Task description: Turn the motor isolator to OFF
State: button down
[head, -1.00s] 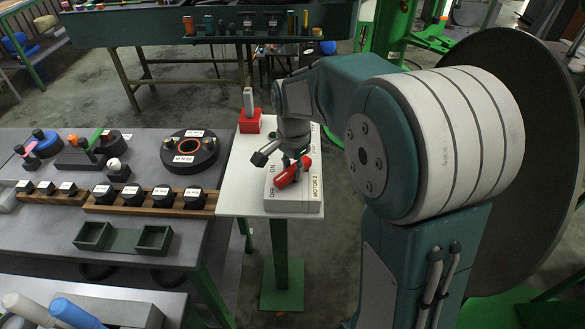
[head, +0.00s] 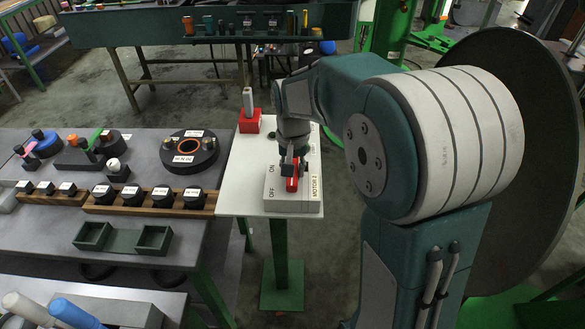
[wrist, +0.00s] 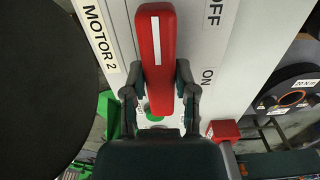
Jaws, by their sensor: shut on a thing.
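The motor isolator is a grey box (head: 308,203) labelled MOTOR 2, with ON and OFF marks, on a white-topped stand. Its red handle (head: 291,184) with a white stripe lies parallel to the box's long side, its end towards the OFF mark. The handle also shows in the wrist view (wrist: 156,45), where the OFF mark (wrist: 212,12) is level with its far part and the ON mark (wrist: 208,75) is nearer me. My gripper (head: 290,168) reaches down over the handle; in the wrist view my gripper (wrist: 157,90) has one finger on each side of it. The handle's pivot is mostly hidden.
A red block with a grey upright (head: 249,122) stands at the back of the white stand top (head: 243,190). A grey table (head: 50,225) with black blocks, a round flange (head: 189,152) and green trays adjoins on the left. The stand's front left corner is bare.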

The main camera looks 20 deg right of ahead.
jog(key=shift+w, duration=0.15)
dwell(0.3)
jog(key=shift+c, duration=2)
grip_release()
notch_tip(320, 180, up, 12)
jog(key=s+f+n+t, duration=0.2)
jog(key=s+t, duration=0.3)
jog(key=s, duration=1.6)
jog(key=shift+d+n+t, duration=0.2)
jog(key=shift+n+t, duration=0.1)
jog(key=shift+n, duration=0.6)
